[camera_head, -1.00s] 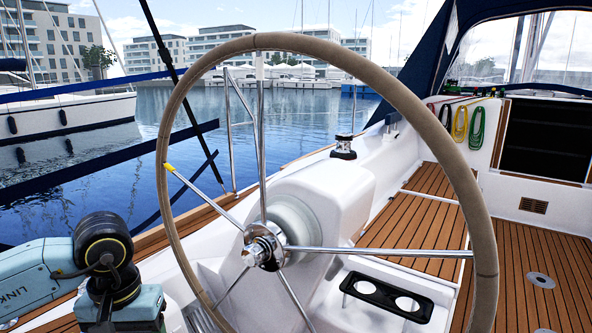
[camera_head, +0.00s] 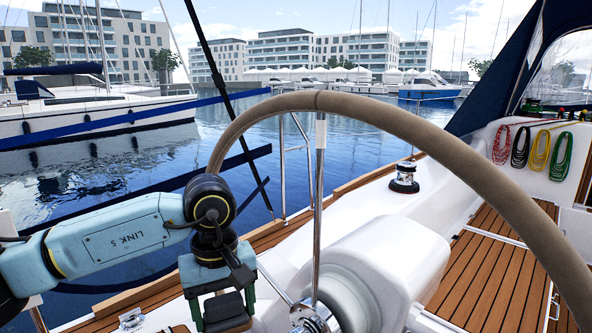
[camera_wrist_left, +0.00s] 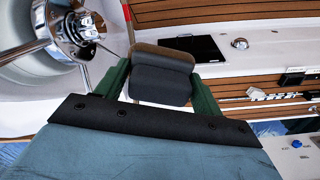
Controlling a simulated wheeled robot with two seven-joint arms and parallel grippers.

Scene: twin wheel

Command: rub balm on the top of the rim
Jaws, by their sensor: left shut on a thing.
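The steering wheel's tan rim (camera_head: 470,163) arches across the head view. Its top is bare, with a seam near the upper spoke. My left gripper (camera_head: 224,315) is low at the left, with the arm's wrist over the rim's left side. In the left wrist view, the green fingers of this gripper (camera_wrist_left: 161,78) are shut on a dark grey pad (camera_wrist_left: 162,83) with a brownish far edge. The pad also shows in the head view (camera_head: 226,311). I see no balm on the rim. My right gripper is not in view.
The chrome hub (camera_wrist_left: 75,28) and spokes lie beside the gripper in the left wrist view. A white pedestal (camera_head: 390,262) stands behind the wheel. A winch (camera_head: 404,178) and coiled ropes (camera_head: 540,151) are farther off. The space above the rim's top is clear.

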